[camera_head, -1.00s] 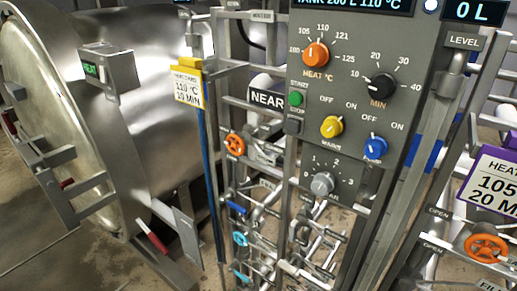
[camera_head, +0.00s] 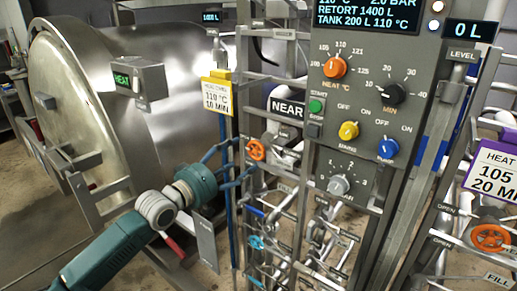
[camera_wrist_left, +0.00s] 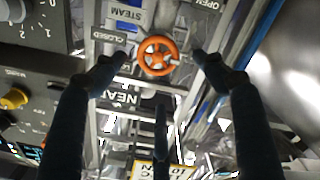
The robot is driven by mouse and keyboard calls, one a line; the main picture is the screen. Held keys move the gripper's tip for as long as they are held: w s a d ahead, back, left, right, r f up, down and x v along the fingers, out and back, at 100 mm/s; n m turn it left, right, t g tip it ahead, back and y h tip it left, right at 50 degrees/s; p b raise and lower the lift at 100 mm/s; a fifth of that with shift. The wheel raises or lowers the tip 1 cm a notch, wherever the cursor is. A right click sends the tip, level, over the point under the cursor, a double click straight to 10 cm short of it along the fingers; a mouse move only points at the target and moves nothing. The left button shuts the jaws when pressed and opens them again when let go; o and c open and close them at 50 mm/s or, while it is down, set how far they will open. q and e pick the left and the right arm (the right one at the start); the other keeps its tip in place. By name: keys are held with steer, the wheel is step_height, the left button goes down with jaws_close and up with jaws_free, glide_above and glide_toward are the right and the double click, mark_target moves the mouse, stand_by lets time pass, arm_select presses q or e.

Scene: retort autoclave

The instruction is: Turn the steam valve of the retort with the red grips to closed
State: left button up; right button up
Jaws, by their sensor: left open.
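The retort (camera_head: 140,95) is a large steel vessel at the left of the head view, with a red grip (camera_head: 174,246) low by its door. An orange handwheel valve (camera_head: 256,150) sits beside the NEAR sign. In the left wrist view this orange wheel (camera_wrist_left: 157,55) has signs reading STEAM, CLOSED and OPEN around it. My left gripper (camera_head: 238,164) is open, its dark fingers spread on either side of the wheel. In the wrist view the left gripper (camera_wrist_left: 161,64) frames the wheel; whether it touches the wheel I cannot tell. My right gripper is not seen.
A grey control panel (camera_head: 370,125) with several knobs stands right of the valve. A second orange wheel (camera_head: 490,237) is at the far right. A yellow-topped card (camera_head: 217,95) hangs left of the valve. Pipes and rails (camera_head: 310,240) crowd the space below.

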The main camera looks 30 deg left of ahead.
mark_target(253, 149)
arm_select(q)
steer(key=w, duration=0.2)
steer(key=w+p, duration=0.1)
steer(key=w, duration=0.4)
steer(key=shift+w+d+p, duration=0.35)
steer(key=shift+w, duration=0.4)
steer(key=shift+r, duration=0.15)
steer(key=c, duration=1.1)
